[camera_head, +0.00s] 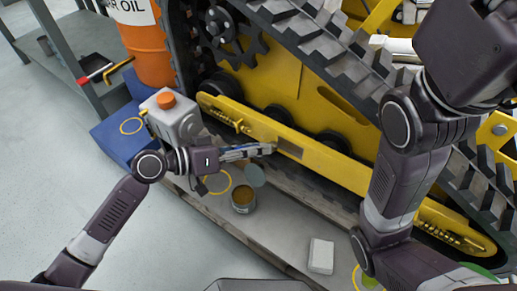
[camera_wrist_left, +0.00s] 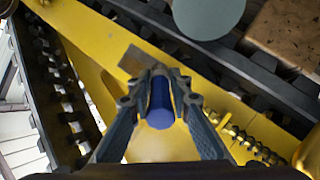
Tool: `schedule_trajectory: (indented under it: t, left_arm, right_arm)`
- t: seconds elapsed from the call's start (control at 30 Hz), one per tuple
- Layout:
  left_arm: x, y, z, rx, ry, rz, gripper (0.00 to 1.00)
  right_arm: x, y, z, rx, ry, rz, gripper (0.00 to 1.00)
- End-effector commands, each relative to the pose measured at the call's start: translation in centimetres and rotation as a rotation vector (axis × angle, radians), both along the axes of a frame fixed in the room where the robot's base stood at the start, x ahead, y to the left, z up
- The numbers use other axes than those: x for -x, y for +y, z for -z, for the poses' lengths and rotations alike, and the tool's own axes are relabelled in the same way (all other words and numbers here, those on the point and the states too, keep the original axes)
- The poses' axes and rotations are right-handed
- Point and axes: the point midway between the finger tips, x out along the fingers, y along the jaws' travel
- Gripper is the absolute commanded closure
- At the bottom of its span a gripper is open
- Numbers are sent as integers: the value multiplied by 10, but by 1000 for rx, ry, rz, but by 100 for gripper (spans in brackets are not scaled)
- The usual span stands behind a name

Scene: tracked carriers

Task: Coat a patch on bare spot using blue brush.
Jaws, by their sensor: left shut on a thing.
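The bare spot (camera_head: 289,150) is a dull grey-brown patch on the yellow track beam (camera_head: 325,166). It also shows in the wrist view (camera_wrist_left: 132,60), just beyond the fingertips. My left gripper (camera_head: 258,151) is shut on the blue brush, whose round blue handle (camera_wrist_left: 160,98) shows between the fingers in the wrist view. The gripper is close to the left of the bare spot. The brush's bristles are hidden, so I cannot tell whether they touch the beam. My right arm comes up on the right; its gripper is out of view.
An open can (camera_head: 243,200) and a round grey lid (camera_head: 254,176) are below the left gripper. A grey canister with an orange cap (camera_head: 166,100) stands behind the left wrist. A white block (camera_head: 321,256) lies on the grey ledge. Dark track links run above and below the beam.

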Motion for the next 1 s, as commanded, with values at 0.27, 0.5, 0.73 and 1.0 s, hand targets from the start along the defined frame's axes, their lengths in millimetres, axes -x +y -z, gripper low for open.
schedule_trajectory:
  t: [0.27,0.5,0.73,1.0]
  left_arm:
    - [18,12,0,-1,2,0,100]
    - [39,25,2,-2,2,1,100]
    - [50,33,0,0,0,0,100]
    - [50,33,0,1,0,1,100]
  right_arm:
    - [-2,0,0,-1,6,-1,40]
    - [-3,0,2,-1,9,-1,40]
    - [-3,0,2,0,10,0,40]
    - [-2,0,1,1,6,0,40]
